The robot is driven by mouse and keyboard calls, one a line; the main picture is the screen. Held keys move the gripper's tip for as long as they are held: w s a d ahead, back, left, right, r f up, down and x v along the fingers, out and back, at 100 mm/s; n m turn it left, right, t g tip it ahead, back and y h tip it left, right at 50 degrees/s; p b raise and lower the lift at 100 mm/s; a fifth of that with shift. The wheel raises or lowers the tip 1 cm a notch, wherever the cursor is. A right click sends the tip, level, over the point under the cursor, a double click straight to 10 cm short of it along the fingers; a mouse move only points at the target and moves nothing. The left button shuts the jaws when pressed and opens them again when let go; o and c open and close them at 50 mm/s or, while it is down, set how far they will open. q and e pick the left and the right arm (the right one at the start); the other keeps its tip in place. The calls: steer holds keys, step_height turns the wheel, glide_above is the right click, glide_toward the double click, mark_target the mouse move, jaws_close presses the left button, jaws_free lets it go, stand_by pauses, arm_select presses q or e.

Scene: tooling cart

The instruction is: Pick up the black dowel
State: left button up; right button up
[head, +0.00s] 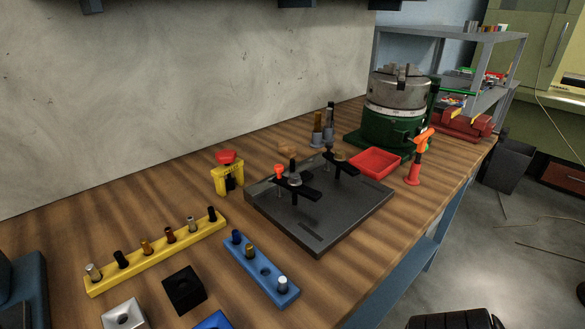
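A yellow rack (178,246) holds a row of upright dowels on the near left of the wooden bench. Two of them look black: a shorter, thicker one (121,259) near the rack's near end, and a slimmer one (212,213) at its far end. I cannot tell which one is the named black dowel. Between them stand a brass-orange, a dark reddish and a silvery dowel. Another silvery dowel (93,271) stands at the near end. Neither of my grippers shows clearly in the head view.
A blue rack (262,278) with a dark blue, a brass and a silver dowel and one empty hole lies right of the yellow rack. A black block (184,290) sits between them. A dark fixture plate (335,222), red tray (375,163) and green-based chuck (395,110) stand farther back.

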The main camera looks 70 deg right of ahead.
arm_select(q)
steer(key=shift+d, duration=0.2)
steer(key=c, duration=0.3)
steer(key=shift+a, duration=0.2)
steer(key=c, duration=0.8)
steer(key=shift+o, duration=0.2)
